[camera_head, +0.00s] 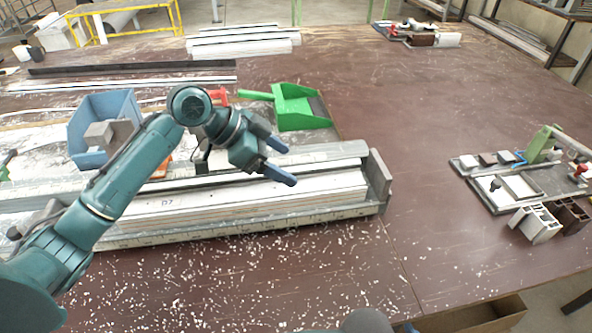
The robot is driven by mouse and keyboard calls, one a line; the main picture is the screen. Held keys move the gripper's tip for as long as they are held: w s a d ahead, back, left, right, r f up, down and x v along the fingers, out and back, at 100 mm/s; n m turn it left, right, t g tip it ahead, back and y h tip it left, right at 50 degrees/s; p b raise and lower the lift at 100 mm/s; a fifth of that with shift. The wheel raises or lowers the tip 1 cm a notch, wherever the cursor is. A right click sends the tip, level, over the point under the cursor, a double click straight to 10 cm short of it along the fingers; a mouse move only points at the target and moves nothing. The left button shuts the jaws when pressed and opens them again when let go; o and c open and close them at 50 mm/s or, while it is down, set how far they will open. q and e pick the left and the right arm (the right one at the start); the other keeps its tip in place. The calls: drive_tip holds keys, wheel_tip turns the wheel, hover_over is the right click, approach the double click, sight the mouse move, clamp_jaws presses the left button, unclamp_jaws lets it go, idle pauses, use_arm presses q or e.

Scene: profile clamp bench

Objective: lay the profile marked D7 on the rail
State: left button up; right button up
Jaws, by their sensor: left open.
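A long white profile (220,205), with a mark at its left part that looks like D7, lies lengthwise in a long metal fixture that looks like the rail (330,213). An upright end plate (379,174) closes the fixture's right end. Whether the profile is fully seated cannot be told. My left gripper (281,160) is open and empty, over the back of the fixture, with its fingers pointing right. My left arm crosses the fixture and hides its left part. My right gripper is not in view.
A blue bin (106,113) with grey blocks and a green dustpan (296,106) stand behind the fixture. White profiles (243,42) are stacked farther back. A clamp device (530,175) stands at right.

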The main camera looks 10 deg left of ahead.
use_arm(q)
drive_tip(key=v, duration=0.7)
idle(0.3)
